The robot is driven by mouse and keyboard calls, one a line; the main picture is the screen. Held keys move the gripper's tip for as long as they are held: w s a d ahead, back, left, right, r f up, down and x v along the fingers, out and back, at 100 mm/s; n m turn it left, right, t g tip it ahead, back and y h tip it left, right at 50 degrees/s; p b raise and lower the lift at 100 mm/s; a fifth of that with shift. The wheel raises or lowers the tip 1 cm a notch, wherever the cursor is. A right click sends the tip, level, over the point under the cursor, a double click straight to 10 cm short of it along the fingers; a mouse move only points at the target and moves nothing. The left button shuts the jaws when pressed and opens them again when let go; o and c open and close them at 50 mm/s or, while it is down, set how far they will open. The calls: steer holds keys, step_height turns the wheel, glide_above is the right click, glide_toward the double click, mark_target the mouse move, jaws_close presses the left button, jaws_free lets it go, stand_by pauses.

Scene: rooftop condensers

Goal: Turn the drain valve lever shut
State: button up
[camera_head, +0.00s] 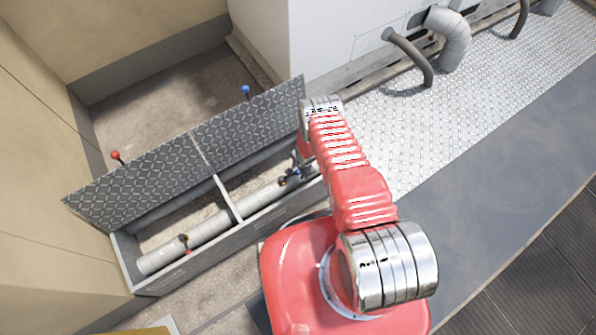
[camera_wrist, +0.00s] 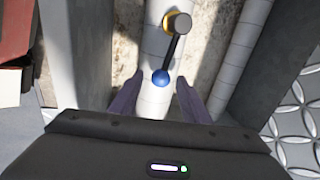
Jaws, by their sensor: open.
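The drain valve lever (camera_wrist: 173,50) is a dark bar in the wrist view. It runs from a grey round cap (camera_wrist: 180,22) down and slightly left to a blue ball knob (camera_wrist: 161,78). The cap sits by a yellow collar on a pale pipe (camera_wrist: 153,103). My gripper (camera_wrist: 160,80) is open, with one finger on each side of the blue knob in the picture. I cannot tell whether the fingers touch it or are at its depth. In the head view, my gripper (camera_head: 297,163) is at the right end of the trench, largely hidden by my arm.
The open trench (camera_head: 200,262) holds a pipe (camera_head: 212,227) and another valve with a red part (camera_head: 187,249). Raised tread-plate lids (camera_head: 190,160) stand behind it, with red (camera_head: 115,155) and blue (camera_head: 245,90) balls along them. A white unit (camera_head: 330,40) stands behind.

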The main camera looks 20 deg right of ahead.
steer(key=shift+f, duration=0.4)
